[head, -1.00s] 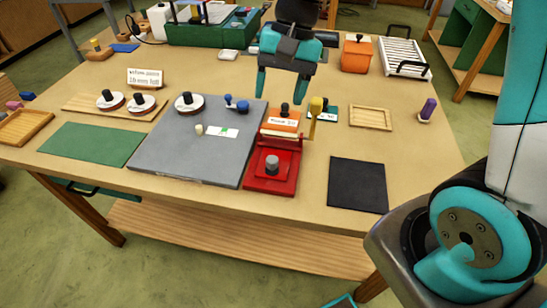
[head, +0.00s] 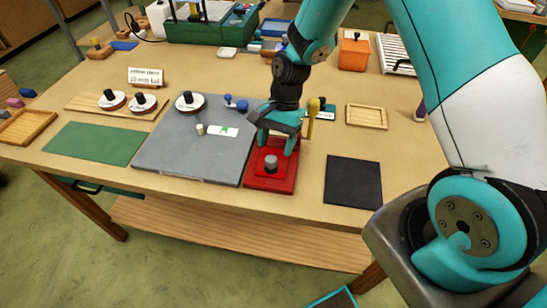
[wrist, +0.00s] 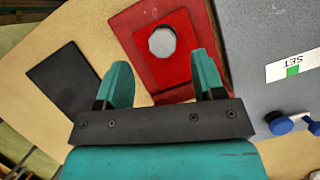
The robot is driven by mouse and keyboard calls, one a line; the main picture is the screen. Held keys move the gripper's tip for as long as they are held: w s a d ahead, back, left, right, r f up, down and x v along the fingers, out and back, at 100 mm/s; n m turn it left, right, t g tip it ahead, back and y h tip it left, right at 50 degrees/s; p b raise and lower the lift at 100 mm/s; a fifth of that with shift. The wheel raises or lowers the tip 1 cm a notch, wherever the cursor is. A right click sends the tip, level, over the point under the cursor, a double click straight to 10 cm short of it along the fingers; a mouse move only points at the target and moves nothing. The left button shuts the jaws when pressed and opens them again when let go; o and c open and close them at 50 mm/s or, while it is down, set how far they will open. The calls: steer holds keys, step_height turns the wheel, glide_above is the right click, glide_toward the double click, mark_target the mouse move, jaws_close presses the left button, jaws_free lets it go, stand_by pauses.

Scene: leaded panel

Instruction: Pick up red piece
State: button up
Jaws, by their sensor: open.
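A red fixture (head: 268,181) with a grey round knob (head: 271,162) sits on the table against the right edge of a grey board. In the wrist view the red fixture (wrist: 184,82) lies just beyond my fingers, with the pale round knob (wrist: 162,42) between their tips. My gripper (head: 275,150) is open and empty, low over the back of the fixture; I cannot tell whether it touches. A small reddish block (head: 14,103) lies at the far left.
The grey board (head: 190,150) carries another white disc (head: 189,103), a blue-knobbed item and a label. A black mat (head: 353,182) lies right of the fixture, a green mat (head: 94,144) at left. A yellow-handled post (head: 312,118) stands close beside my gripper.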

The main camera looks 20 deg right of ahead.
mark_target(272, 157)
steer(key=shift+p+x, duration=1.25)
steer(key=shift+x, duration=1.5)
steer(key=shift+a, duration=0.1)
steer(key=shift+c, duration=0.4)
steer(key=c, duration=0.9)
